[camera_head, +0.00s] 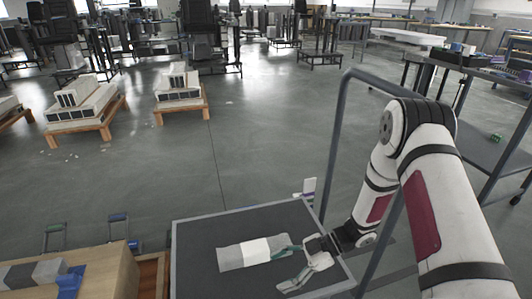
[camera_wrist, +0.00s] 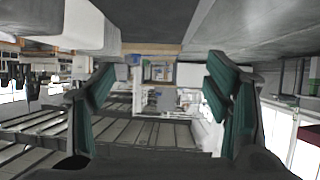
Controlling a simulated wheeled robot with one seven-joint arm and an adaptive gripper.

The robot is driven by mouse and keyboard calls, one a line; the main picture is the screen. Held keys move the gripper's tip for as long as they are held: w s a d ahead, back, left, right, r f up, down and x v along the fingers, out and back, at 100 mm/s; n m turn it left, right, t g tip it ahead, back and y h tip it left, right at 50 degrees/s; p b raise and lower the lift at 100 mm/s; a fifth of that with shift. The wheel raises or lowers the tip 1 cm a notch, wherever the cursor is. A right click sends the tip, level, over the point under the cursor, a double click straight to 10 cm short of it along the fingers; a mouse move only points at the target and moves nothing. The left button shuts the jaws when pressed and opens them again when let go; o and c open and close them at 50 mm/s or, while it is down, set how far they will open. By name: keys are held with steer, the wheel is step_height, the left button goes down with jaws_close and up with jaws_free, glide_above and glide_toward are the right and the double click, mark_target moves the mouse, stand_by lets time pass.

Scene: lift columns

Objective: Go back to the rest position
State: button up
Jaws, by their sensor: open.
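My gripper (camera_head: 286,265) is low over the right part of a dark cart tray (camera_head: 205,283) in the head view. Its two fingers are spread apart with nothing held between them. In the wrist view my gripper (camera_wrist: 160,100) shows green finger pads wide apart, with the room behind them. A grey and white block-like part (camera_head: 252,252) lies on the tray to the left of my gripper. One finger is close to its right end in the picture; I cannot tell whether they touch.
The cart's grey rail (camera_head: 333,140) rises beside my arm. A wooden box-like bench (camera_head: 110,272) with grey and blue parts stands at lower left. Two pallets (camera_head: 182,108) (camera_head: 85,130) carry stacked parts. A shelf (camera_head: 486,135) stands at right. The middle floor is clear.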

steer(key=w+d+r+m+t+h, duration=0.2)
steer(key=w+d+r+t+h, duration=0.15)
steer(key=w+r, duration=0.3)
steer(key=w+d+r+m+t+h, duration=0.25)
steer(key=w+d+r+t, duration=0.2)
steer(key=w, duration=0.35)
steer(key=s+d+r+m+t+h, duration=0.1)
steer(key=d+r+m+h, duration=0.25)
steer(key=d+r, duration=0.35)
steer(key=s+d+r+m+t+h, duration=0.1)
steer(key=s+d+r+m+h, duration=0.2)
steer(key=r, duration=0.6)
steer(key=s+d+r+m+g+h, duration=0.1)
steer(key=s+d+r+m+h, duration=0.2)
steer(key=s, duration=0.5)
steer(key=s+d+r+m+g+h, duration=0.1)
steer(key=s+d+r+m+g, duration=0.15)
steer(key=s+r, duration=0.4)
steer(key=s+a+f+m+g+y, duration=0.15)
steer(key=s+a, duration=0.35)
steer(key=s, duration=0.8)
steer(key=s+a+f+m+g+y, duration=0.1)
steer(key=s+a+m+g+y, duration=0.2)
steer(key=s, duration=1)
step_height(320, 180, up, 36)
steer(key=t+p, duration=0.4)
steer(key=p, duration=2.9)
steer(key=shift+s+a+f+t+p, duration=0.2)
steer(key=shift+a+t+p, duration=0.1)
steer(key=shift+a, duration=0.05)
